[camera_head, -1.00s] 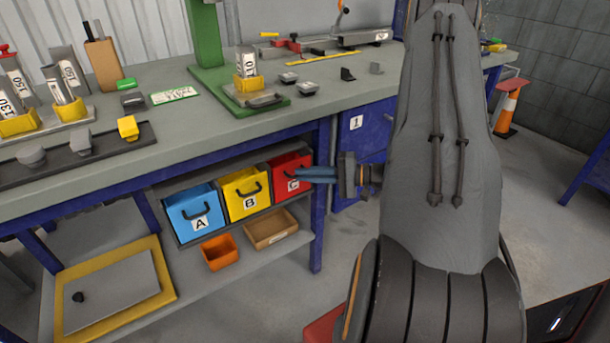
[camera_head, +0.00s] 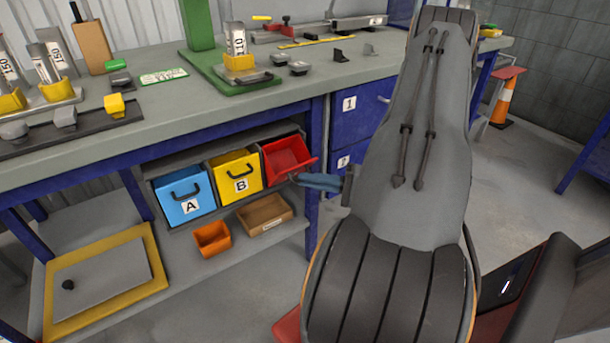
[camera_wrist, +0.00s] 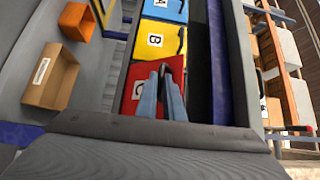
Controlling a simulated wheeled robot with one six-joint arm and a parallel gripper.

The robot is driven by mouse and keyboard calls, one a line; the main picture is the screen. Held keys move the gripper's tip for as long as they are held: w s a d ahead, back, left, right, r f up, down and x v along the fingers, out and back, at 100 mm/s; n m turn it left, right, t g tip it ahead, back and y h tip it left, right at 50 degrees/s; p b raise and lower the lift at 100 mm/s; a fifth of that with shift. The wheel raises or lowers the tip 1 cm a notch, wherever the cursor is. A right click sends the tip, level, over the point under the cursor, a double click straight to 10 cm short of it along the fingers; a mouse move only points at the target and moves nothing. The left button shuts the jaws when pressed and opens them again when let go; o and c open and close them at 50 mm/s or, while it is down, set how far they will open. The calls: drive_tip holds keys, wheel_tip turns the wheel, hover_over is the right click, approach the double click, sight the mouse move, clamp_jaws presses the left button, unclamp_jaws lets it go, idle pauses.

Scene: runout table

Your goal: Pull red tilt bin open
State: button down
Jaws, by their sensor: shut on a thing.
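The red tilt bin (camera_head: 287,155) is the rightmost of three bins under the workbench. It is tipped forward, its front leaning out and its red inside showing from above. In the wrist view the red bin (camera_wrist: 133,97) shows its front with a white C label. My gripper (camera_head: 300,179) is at the front of the red bin, its blue fingers shut on the bin's dark handle. In the wrist view my gripper (camera_wrist: 162,75) reaches over the red front. The handle is mostly hidden by the fingers.
The blue bin A (camera_head: 186,195) and yellow bin B (camera_head: 236,175) sit upright to the left. An orange tray (camera_head: 212,239) and a cardboard box (camera_head: 264,215) are on the shelf below. A blue table leg (camera_head: 314,150) stands close right of the red bin.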

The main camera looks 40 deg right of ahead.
drive_tip(key=shift+s+d+f, duration=0.1)
drive_tip(key=shift+f, duration=0.5)
drive_tip(key=c, duration=1.9)
unclamp_jaws()
drive_tip(key=v, duration=0.7)
drive_tip(key=shift+s, duration=0.3)
drive_tip(key=shift+d, duration=0.15)
